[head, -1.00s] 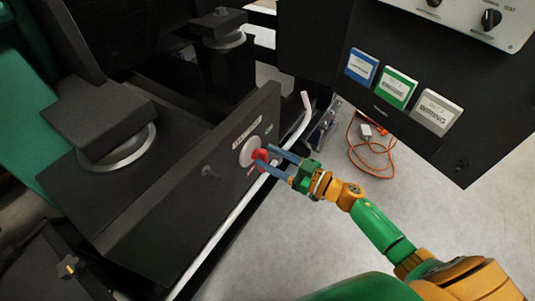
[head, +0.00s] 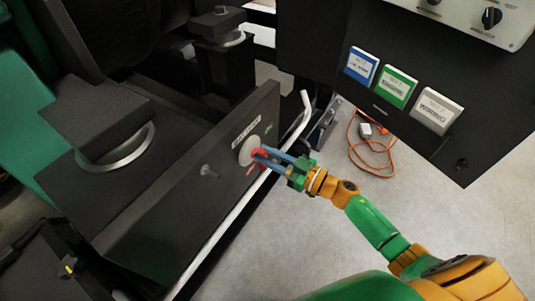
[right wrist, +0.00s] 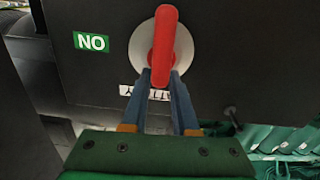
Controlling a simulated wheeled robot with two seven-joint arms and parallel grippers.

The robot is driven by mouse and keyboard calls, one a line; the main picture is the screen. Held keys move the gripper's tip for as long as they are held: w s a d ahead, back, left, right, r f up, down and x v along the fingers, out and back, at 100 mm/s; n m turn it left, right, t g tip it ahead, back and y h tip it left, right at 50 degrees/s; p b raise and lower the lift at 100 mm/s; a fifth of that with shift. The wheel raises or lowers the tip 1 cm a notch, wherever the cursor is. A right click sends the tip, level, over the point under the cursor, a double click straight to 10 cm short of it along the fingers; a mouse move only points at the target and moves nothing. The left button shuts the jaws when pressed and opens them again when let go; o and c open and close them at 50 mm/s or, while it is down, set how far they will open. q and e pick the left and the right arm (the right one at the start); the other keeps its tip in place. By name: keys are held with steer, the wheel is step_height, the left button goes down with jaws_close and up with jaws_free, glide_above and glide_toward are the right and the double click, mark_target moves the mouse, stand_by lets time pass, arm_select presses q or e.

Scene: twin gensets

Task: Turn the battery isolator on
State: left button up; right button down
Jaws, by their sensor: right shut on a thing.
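The battery isolator is a red handle (right wrist: 163,42) on a round pale plate (head: 247,150), set in a black panel (head: 195,185). In the right wrist view the handle stands upright in the picture, beside a green label (right wrist: 91,42) that reads upside down as ON. My right gripper (head: 262,156) is at the plate, with its blue fingers shut on the red handle. In the right wrist view the fingertips (right wrist: 160,78) meet the handle's lower part. In the head view the fingers hide much of the handle. My left gripper is not in view.
A pale bent rail (head: 232,215) runs along the panel's lower side. A small knob (head: 207,171) sticks out left of the isolator. A black box with blue, green and white tags (head: 397,88) hangs at the upper right. An orange cable (head: 372,150) lies on open floor.

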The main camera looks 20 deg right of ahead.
steer(key=n, duration=0.4)
steer(key=a+f+n+b, duration=0.1)
steer(key=n, duration=0.3)
steer(key=s+n, duration=0.1)
steer(key=n, duration=0.3)
steer(key=shift+a+f+b, duration=0.15)
steer(key=shift+f+b, duration=0.1)
steer(key=shift+b, duration=0.1)
steer(key=n, duration=0.2)
steer(key=n+b, duration=0.1)
steer(key=n, duration=0.1)
steer(key=shift+f, duration=0.3)
steer(key=shift+n+b, duration=0.4)
steer(key=shift+n, duration=0.1)
steer(key=c, duration=0.7)
jaws_free()
